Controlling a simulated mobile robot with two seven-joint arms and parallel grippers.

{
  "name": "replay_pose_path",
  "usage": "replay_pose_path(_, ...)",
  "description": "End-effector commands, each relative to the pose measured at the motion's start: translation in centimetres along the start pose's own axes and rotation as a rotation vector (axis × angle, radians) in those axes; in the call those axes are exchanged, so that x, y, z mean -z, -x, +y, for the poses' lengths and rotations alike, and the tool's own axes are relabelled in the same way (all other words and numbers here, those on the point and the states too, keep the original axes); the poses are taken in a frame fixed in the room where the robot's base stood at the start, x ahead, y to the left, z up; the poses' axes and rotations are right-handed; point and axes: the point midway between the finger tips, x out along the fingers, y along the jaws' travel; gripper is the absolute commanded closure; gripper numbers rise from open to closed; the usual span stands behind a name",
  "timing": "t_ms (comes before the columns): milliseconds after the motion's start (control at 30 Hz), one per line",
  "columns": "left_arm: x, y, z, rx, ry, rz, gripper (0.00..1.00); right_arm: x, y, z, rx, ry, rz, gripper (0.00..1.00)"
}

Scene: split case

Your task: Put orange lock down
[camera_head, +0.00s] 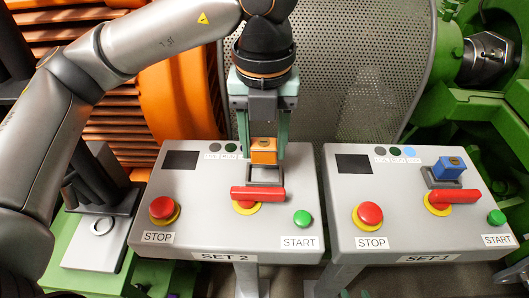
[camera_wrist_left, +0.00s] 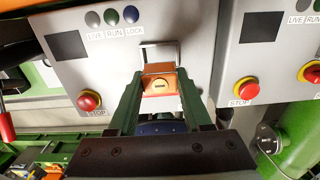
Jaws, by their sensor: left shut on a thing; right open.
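The orange lock (camera_head: 263,151) is between the fingers of my left gripper (camera_head: 261,143), which is shut on it. It is over the upper right part of the SET 2 panel (camera_head: 205,215), just above the red switch handle (camera_head: 258,194). In the left wrist view, the lock (camera_wrist_left: 160,86) sits between the fingertips of the left gripper (camera_wrist_left: 158,92), with a grey loop (camera_wrist_left: 143,55) at its far side. I cannot tell whether the lock touches the panel. My right gripper is out of view.
The SET 1 panel (camera_head: 400,225) stands to the right, with a blue lock (camera_head: 448,168) above its red handle (camera_head: 455,196). SET 2 has a red STOP button (camera_head: 163,208) and a green START button (camera_head: 302,218). A perforated guard (camera_head: 350,80) stands behind.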

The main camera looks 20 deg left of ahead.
Motion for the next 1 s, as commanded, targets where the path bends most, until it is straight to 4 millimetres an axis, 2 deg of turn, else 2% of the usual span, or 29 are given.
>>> replay_pose_path(67,-0.6,-0.9,0.0,-0.001,0.003,0.004,1.00,-0.1,0.0,0.0,0.001,0.000,-0.001,0.50)
replay_pose_path(233,-0.5,-3.4,0.0,0.000,0.002,0.002,1.00,-0.3,-0.2,-0.2,0.005,0.000,-0.004,0.50)
replay_pose_path(633,-0.5,-4.1,0.0,0.001,0.001,0.001,1.00,-0.7,-0.5,-0.5,0.013,0.001,-0.007,0.50)
replay_pose_path(667,-0.5,-4.0,0.0,0.001,0.001,0.001,0.49,-0.6,-0.4,-0.6,0.014,0.001,-0.008,0.50)
replay_pose_path(900,-0.4,-3.9,0.0,0.000,0.001,0.001,0.22,-0.4,-0.3,-0.6,0.014,0.001,-0.008,0.50)
replay_pose_path(1000,-0.4,-3.9,0.0,0.000,0.001,0.001,0.21,-0.3,-0.3,-0.6,0.014,0.001,-0.007,0.50)
